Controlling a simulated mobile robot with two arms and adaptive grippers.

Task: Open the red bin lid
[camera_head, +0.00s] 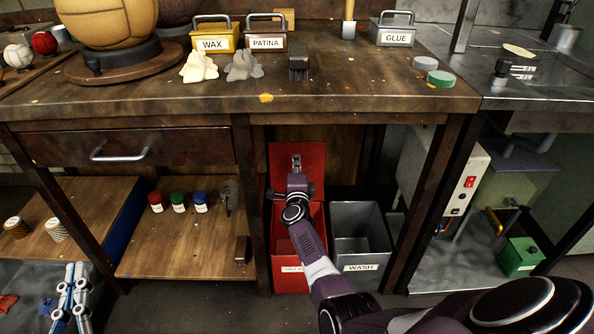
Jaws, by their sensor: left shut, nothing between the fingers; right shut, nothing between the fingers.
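The red bin (316,222) stands on the floor under the workbench, a label on its front partly hidden by my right arm. Its red lid (315,160) stands raised at the back, and the bin's mouth is open in front of it. My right gripper (296,158) is shut and empty, in front of the raised lid and above the bin's mouth; I cannot tell whether it touches the lid. My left gripper (75,268) is shut and empty at the lower left, far from the bin.
A grey bin (361,268) marked WASH stands right of the red bin. A table leg (252,210) stands close on the left. The benchtop (200,97) overhangs both bins. A shelf (185,257) with small paint jars is on the left. A green box (520,257) is at the right.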

